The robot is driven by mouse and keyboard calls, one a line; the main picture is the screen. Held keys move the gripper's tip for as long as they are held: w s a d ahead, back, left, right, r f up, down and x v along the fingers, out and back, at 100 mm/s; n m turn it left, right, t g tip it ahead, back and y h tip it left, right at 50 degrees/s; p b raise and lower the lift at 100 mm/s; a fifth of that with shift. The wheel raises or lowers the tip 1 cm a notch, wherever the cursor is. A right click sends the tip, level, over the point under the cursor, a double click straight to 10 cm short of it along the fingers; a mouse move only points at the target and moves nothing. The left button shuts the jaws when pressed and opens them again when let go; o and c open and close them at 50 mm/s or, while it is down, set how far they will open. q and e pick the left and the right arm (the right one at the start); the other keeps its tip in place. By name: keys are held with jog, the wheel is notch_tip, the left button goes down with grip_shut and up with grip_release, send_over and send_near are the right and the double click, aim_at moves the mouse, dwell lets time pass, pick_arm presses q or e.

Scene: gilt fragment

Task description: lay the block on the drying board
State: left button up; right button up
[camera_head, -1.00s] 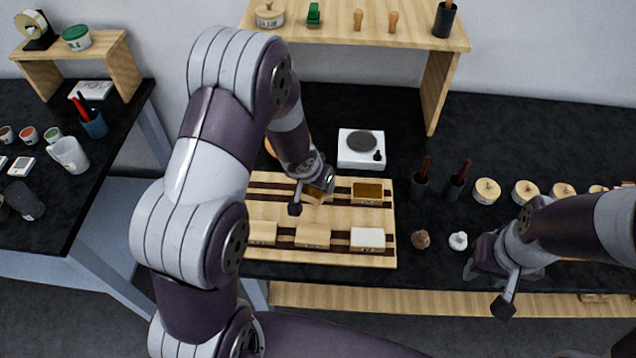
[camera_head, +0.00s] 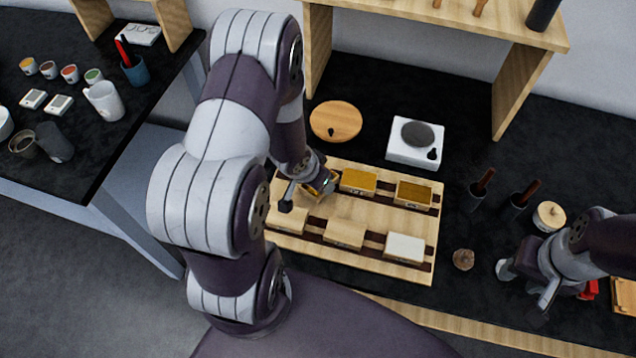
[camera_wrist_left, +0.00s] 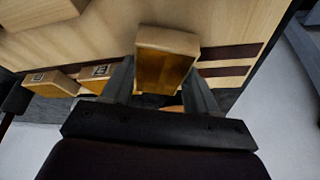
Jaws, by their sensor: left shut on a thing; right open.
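The drying board (camera_head: 384,215), pale wood with dark strips, lies on the black counter. My left gripper (camera_head: 314,190) is shut on a pale block with a gold-amber face (camera_head: 321,183), over the board's back left part. In the left wrist view the block (camera_wrist_left: 164,70) sits between the fingers of my left gripper (camera_wrist_left: 160,88). I cannot tell whether it touches the board. Two gold-topped blocks (camera_head: 358,181) (camera_head: 413,195) lie in the back row to its right. My right gripper (camera_head: 525,280) is open, at the right, away from the board.
The front row holds two pale wooden blocks (camera_head: 345,234) (camera_head: 288,218) and a white one (camera_head: 405,248). A white scale (camera_head: 415,143) and a round wooden lid (camera_head: 336,121) stand behind the board. Dark holders (camera_head: 475,197) stand to its right. A wooden shelf (camera_head: 430,20) spans the back.

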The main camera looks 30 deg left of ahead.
pick_arm(q)
jog(key=shift+s+f, duration=0.1)
jog(key=shift+f, duration=0.35)
jog(key=shift+f, duration=0.1)
jog(key=shift+f, duration=0.15)
jog(key=o, duration=1.1)
jog(key=shift+c, duration=0.2)
